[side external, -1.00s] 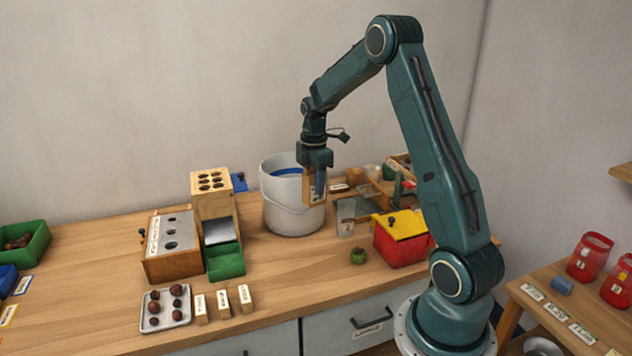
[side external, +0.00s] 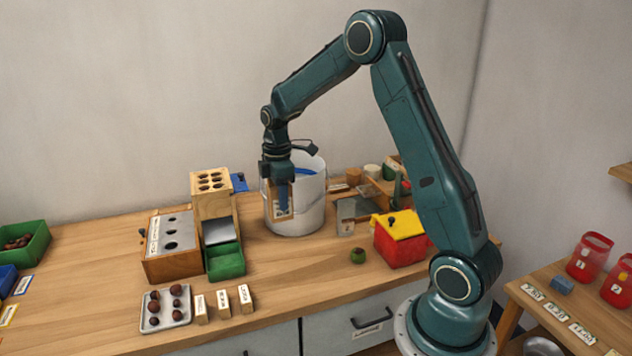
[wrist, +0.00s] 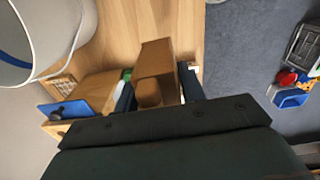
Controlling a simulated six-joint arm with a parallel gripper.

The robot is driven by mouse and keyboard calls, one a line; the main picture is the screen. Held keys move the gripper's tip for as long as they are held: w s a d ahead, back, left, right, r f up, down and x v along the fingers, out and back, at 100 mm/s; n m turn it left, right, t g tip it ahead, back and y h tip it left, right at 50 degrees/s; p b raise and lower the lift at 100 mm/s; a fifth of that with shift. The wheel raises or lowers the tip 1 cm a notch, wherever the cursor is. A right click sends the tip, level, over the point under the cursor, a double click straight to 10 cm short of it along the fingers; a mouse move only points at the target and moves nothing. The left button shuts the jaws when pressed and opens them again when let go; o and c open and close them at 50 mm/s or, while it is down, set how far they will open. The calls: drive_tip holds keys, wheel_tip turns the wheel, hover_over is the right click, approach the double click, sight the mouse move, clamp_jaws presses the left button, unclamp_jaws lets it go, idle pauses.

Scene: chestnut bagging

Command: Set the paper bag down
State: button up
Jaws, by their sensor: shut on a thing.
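The paper bag (side external: 283,216) is small and brown with a pale label. My gripper (side external: 283,196) is shut on it and holds it upright, jaws pointing down. In the side view the bag overlaps the front of the white bucket, and I cannot tell how far its bottom is above the bench. In the wrist view the bag (wrist: 157,58) sits between the two dark fingers (wrist: 160,88), with wooden bench top beyond it. What is inside the bag is hidden.
The white bucket (side external: 310,215) stands close by. To the left are the wooden holed block (side external: 211,181), a green tray (side external: 225,262) and a chestnut tray (side external: 152,325). A red box (side external: 398,247) and green fruit (side external: 358,256) are to the right. The front middle of the bench (side external: 300,275) is clear.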

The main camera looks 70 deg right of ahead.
drive_tip(key=a+f, duration=0.2)
drive_tip(key=f, duration=0.6)
drive_tip(key=w+a+f, duration=0.1)
drive_tip(key=f, duration=0.6)
drive_tip(key=shift+a+f+m, duration=0.3)
drive_tip(key=shift+a+f, duration=0.05)
drive_tip(key=shift+f, duration=0.1)
drive_tip(key=shift+f, duration=2.05)
drive_tip(key=shift+f, duration=0.15)
drive_tip(key=o, duration=1.1)
